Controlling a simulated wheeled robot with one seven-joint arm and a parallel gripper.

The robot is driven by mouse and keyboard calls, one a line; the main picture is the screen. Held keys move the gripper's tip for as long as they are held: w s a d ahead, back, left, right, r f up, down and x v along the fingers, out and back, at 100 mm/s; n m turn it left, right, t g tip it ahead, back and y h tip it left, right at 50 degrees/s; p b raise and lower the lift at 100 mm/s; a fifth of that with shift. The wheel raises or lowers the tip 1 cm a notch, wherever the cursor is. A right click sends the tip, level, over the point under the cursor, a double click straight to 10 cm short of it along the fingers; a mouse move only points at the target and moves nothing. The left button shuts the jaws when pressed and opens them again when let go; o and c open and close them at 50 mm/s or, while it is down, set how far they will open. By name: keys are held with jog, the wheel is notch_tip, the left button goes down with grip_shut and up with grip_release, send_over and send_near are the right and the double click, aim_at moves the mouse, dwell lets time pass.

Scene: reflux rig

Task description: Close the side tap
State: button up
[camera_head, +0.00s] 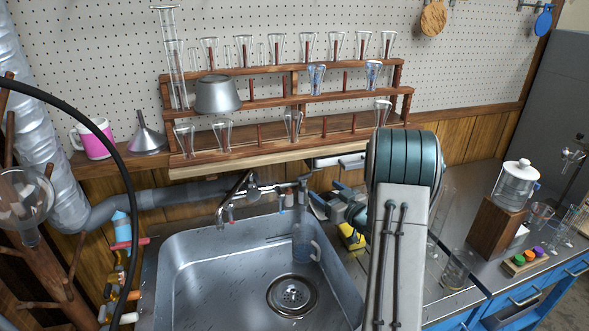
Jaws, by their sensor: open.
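The sink tap (254,188) is a metal mixer on the wall behind the sink, with a curved spout, a small red mark and a small blue mark. A short side tap (304,186) juts out at its right end, above a clear glass jug (305,244) in the sink. I cannot tell the side tap's handle position or whether water runs. My gripper (326,199) is open, just right of the side tap, with its fingers pointing left towards it. Contact is not clear. My arm hides the area behind and right of the gripper.
The steel sink (205,285) has a drain (292,295). A wooden rack (290,140) with several glasses stands above the taps. A yellow item (352,238) lies below my gripper. Glassware stands on the right counter.

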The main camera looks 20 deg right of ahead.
aim_at(306, 177)
jog(key=p+x, duration=0.1)
jog(key=x, duration=1.2)
jog(key=shift+a, duration=0.1)
jog(key=c, duration=1)
jog(key=shift+f, duration=0.1)
